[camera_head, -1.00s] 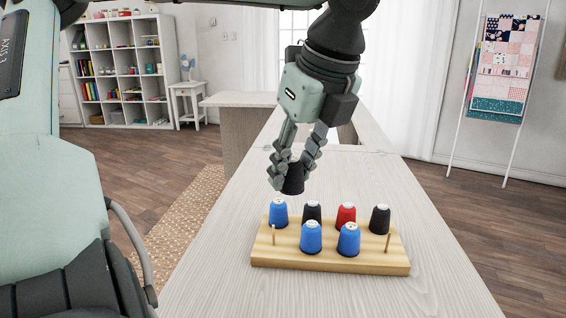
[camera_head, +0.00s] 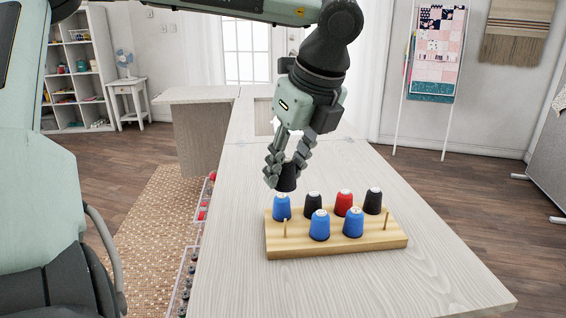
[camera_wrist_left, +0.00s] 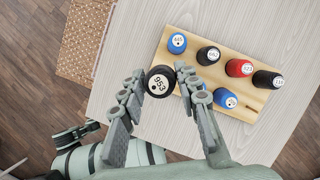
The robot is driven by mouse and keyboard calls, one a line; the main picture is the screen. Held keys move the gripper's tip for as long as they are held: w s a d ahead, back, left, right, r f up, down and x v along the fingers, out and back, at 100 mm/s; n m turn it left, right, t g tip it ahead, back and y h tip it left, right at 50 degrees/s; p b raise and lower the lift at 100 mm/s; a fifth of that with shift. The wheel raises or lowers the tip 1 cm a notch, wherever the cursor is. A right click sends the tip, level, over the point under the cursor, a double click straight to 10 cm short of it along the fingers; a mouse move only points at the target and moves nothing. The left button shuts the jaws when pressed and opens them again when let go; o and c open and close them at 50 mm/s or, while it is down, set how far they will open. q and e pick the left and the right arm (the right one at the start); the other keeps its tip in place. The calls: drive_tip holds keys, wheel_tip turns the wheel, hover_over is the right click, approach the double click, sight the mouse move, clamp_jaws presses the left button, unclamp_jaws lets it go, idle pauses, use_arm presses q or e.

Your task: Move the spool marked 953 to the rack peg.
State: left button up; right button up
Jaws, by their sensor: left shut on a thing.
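The black spool marked 953 (camera_head: 287,179) is held in my left gripper (camera_head: 284,170). Its number faces the left wrist view (camera_wrist_left: 159,84), where the fingers close on it from both sides. In the head view it appears just above the rack's back left blue spool (camera_head: 282,208); its exact height and depth are hard to tell. The wooden rack (camera_head: 335,250) stands on the table. Its front row has a bare left peg (camera_head: 285,228) and a bare right peg (camera_head: 386,220). My right gripper is out of view.
The rack's other spools are a blue one (camera_head: 320,226), another blue one (camera_head: 353,223), a red one (camera_head: 344,204), a black one (camera_head: 313,205) and another black one (camera_head: 373,201). Clear trays (camera_head: 190,262) jut out at the table's left side. The tabletop right of the rack is clear.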

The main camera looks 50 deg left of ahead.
sight(286, 191)
use_arm(q)
wheel_tip(286, 191, down, 5)
drive_tip(key=shift+r+b, duration=0.2)
drive_tip(key=shift+b, duration=0.4)
drive_tip(key=shift+r, duration=0.1)
drive_tip(key=shift+f+b, duration=0.75)
drive_tip(key=shift+b, duration=0.5)
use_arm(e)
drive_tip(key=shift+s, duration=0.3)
use_arm(q)
drive_tip(key=shift+f+b, duration=1.5)
drive_tip(key=shift+b, duration=0.9)
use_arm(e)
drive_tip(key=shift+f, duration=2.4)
use_arm(q)
drive_tip(key=o, duration=0.9)
drive_tip(key=v, duration=1.2)
